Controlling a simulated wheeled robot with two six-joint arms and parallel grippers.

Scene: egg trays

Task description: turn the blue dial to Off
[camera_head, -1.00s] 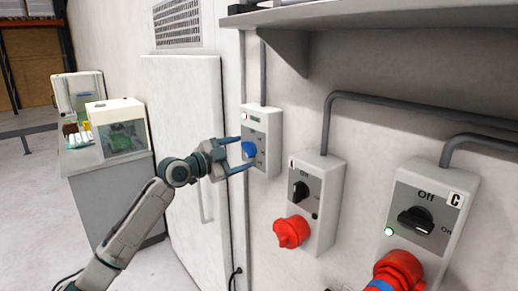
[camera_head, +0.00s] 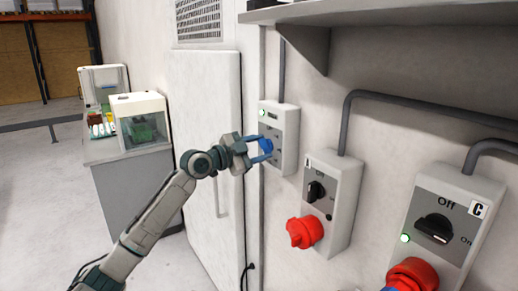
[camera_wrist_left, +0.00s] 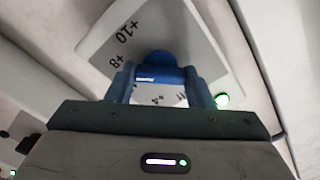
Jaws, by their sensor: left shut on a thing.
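The blue dial (camera_head: 265,146) sits on the front of a white wall box (camera_head: 290,135) with a lit green lamp. In the left wrist view the blue dial (camera_wrist_left: 157,70) shows between my two blue fingers, with a white mark on its edge. The labels "+10", "+8" and "+4" are readable on the panel around it; no "Off" label can be read there. My left gripper (camera_head: 262,150) is shut on the dial, a finger on each side; it fills the lower part of the left wrist view (camera_wrist_left: 160,88). My right gripper is not in view.
Box with a black switch and red plug (camera_head: 306,232) stands right of the dial's box. Box C (camera_head: 447,225) has a black switch near "Off". A tall white cabinet (camera_head: 205,110) is left, and a shelf (camera_head: 400,25) overhangs the boxes. Floor at left is clear.

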